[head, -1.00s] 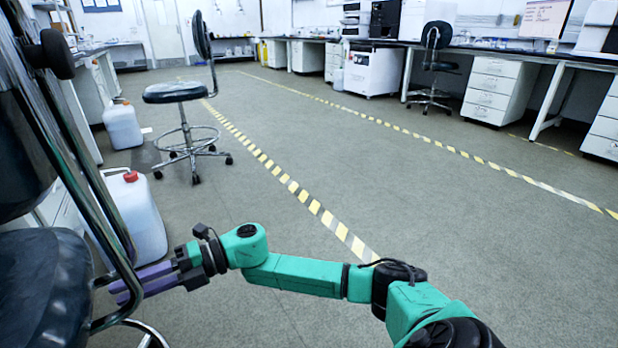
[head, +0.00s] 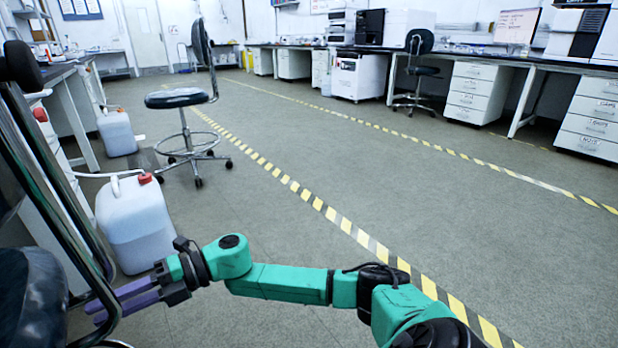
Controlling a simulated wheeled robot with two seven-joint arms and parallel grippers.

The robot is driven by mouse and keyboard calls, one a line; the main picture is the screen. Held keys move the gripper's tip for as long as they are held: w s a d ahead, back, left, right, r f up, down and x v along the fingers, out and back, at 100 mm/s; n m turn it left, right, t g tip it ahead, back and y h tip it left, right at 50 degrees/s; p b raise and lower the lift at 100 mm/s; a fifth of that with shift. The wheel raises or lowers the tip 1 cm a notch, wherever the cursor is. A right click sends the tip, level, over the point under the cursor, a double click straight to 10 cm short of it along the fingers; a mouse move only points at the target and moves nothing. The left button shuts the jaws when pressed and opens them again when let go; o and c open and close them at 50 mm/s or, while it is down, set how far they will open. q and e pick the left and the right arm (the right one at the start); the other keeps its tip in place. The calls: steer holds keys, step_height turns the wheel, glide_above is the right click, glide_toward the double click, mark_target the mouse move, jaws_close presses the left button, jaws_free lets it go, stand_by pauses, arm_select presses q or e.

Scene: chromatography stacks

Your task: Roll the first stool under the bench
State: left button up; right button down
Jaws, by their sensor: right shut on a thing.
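A near stool (head: 28,305) with a dark seat and shiny metal tubes fills the left edge of the head view, partly cut off. My right gripper (head: 93,312) has its purple fingers shut on a metal tube of this stool, low at the left. The exact contact is partly hidden. A second stool (head: 178,98) with a black seat, backrest, foot ring and castors stands upright on the open floor farther ahead. A third stool (head: 416,72) stands at the right bench (head: 470,55). A left bench (head: 60,72) runs behind the near stool. My left gripper is out of view.
A white jerrycan (head: 137,225) with a red cap stands on the floor close beyond my right gripper. Another jerrycan (head: 117,133) stands farther along the left bench. Yellow-black floor tape (head: 315,202) runs along the clear aisle. Drawer units (head: 478,92) stand under the right bench.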

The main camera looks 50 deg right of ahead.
steer(key=shift+d+f, duration=0.1)
steer(key=shift+f, duration=0.4)
steer(key=shift+r, duration=0.2)
steer(key=c, duration=0.7)
jaws_free()
steer(key=shift+f, duration=0.1)
steer(key=shift+o, duration=0.3)
steer(key=shift+w, duration=0.1)
steer(key=shift+r, duration=0.2)
steer(key=shift+r, duration=0.1)
steer(key=v, duration=1.2)
